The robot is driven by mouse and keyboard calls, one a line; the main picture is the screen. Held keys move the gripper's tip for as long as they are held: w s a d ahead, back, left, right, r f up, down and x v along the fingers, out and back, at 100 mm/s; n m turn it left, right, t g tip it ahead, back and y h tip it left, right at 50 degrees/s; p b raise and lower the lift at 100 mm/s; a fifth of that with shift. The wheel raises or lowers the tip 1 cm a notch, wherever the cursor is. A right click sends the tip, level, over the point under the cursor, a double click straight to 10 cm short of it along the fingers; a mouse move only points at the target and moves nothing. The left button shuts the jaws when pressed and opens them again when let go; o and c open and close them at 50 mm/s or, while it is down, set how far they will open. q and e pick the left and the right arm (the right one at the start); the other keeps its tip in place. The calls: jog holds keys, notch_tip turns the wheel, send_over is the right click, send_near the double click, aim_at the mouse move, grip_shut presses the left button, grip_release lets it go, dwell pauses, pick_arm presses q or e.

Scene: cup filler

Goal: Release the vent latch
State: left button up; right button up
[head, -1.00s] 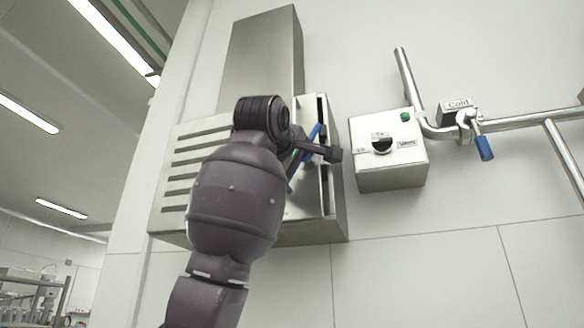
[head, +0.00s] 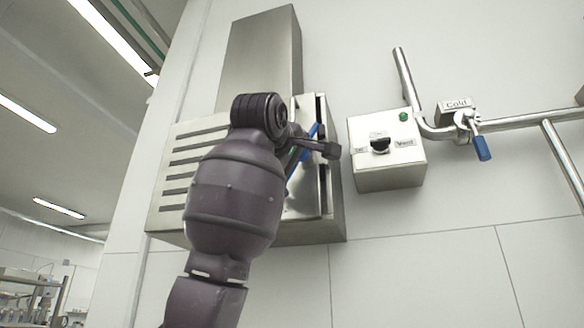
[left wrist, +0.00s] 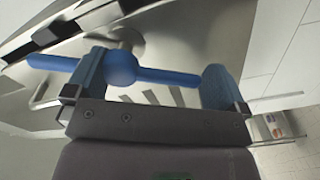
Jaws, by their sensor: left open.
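In the left wrist view the latch (left wrist: 165,77) is a blue bar with a round hub on a metal stem, lying across the gap between my fingers. My left gripper (left wrist: 152,76) is open, with one finger on each side of the hub. The bar's right end lies close to the right finger; I cannot tell whether they touch. In the head view the left gripper (head: 318,147) is at the latch.
A steel control box (head: 390,178) with a black knob and green button is on the wall to the right. Beyond it are pipes (head: 540,118) and a blue-handled cold valve (head: 481,148). The wall below is clear.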

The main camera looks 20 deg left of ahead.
pick_arm(q)
jog(key=s+b, duration=0.1)
jog(key=s, duration=0.9)
jog(key=shift+s+a+b, duration=0.2)
jog(key=shift+b, duration=0.2)
pick_arm(e)
notch_tip(320, 180, down, 2)
jog(key=shift+f, duration=0.1)
jog(key=shift+s+f, duration=0.1)
jog(key=shift+s, duration=0.05)
